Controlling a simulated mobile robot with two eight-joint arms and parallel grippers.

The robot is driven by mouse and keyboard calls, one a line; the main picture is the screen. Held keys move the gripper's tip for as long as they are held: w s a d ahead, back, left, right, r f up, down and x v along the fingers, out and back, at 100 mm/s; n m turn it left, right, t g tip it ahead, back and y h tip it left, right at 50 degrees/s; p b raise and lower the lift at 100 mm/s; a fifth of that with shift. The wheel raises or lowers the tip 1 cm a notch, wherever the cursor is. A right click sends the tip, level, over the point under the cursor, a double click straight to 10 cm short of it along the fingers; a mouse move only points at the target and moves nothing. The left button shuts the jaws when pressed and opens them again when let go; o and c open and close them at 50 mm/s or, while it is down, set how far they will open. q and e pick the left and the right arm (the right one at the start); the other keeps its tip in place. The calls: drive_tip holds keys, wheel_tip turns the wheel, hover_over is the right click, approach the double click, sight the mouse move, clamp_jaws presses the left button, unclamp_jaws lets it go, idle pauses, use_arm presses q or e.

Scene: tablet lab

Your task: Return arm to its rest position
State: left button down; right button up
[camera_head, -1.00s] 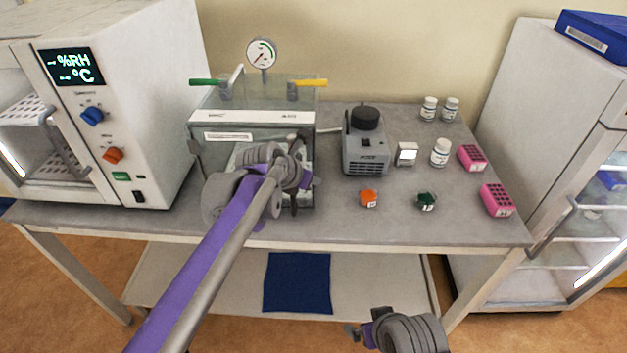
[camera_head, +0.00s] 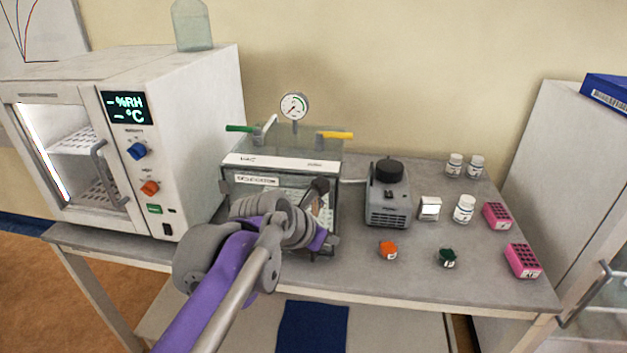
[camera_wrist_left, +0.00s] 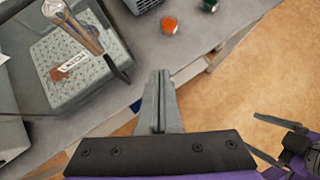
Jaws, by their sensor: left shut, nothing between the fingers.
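My left arm, grey and purple, rises from the bottom of the head view and bends in front of the glass vacuum chamber (camera_head: 252,162). Its gripper is mostly hidden behind the wrist there. In the left wrist view the left gripper (camera_wrist_left: 160,73) has its two grey fingers pressed together, empty, over the bench's front edge.
The bench (camera_head: 425,280) carries a white climate oven (camera_head: 200,110) at left and a grey pump (camera_head: 388,205). Orange (camera_head: 388,250) and green (camera_head: 447,258) small pieces, white bottles (camera_head: 464,209) and pink racks (camera_head: 523,261) stand right. A white cabinet (camera_head: 560,150) is beyond.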

use_arm(q)
drive_tip(key=s+a+f+m+y, duration=0.3)
drive_tip(key=s+a+f+m, duration=0.7)
drive_tip(key=s+a+m, duration=0.1)
drive_tip(key=s+a+f+m+g+y, duration=0.1)
drive_tip(key=s+a+f+m+y, duration=0.2)
drive_tip(key=s+a+f+m, duration=0.8)
drive_tip(key=s+a+m, duration=0.1)
drive_tip(key=a+m, duration=0.2)
drive_tip(key=m, duration=0.2)
drive_tip(key=shift+a, duration=0.15)
use_arm(e)
drive_tip(key=shift+w+r, duration=0.15)
use_arm(q)
drive_tip(key=shift+w, duration=0.1)
use_arm(e)
drive_tip(key=shift+c, duration=0.2)
